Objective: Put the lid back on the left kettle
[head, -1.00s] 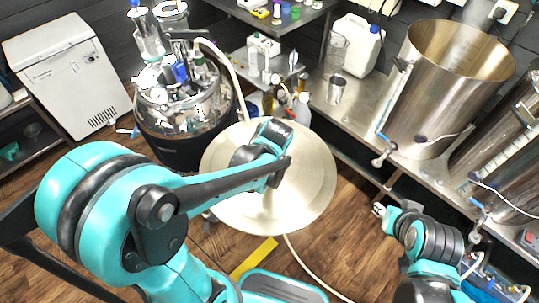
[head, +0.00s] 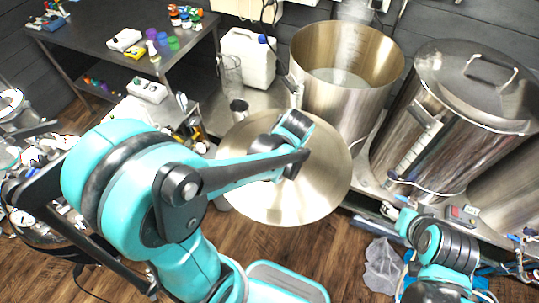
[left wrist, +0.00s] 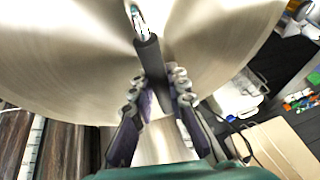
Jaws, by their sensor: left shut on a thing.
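The round steel lid (head: 325,190) hangs flat in front of my body, below and to the left of the left kettle. My left gripper (left wrist: 158,88) is shut on the dark bar handle (left wrist: 150,58) of the lid; in the head view my arm hides the grip. The left kettle (head: 345,105) is a tall steel pot with an open top, standing on the steel bench; the lid is apart from it and overlaps its lower part in the picture. My right gripper (head: 402,217) is low at the right, small and partly hidden, away from the lid.
A second kettle (head: 425,135) with its lid on stands right of the open one. A white jerrycan (head: 248,60) and a small steel cup (head: 239,110) stand on the bench to the left. A dark table (head: 90,50) with bottles is at back left. Wooden floor shows below.

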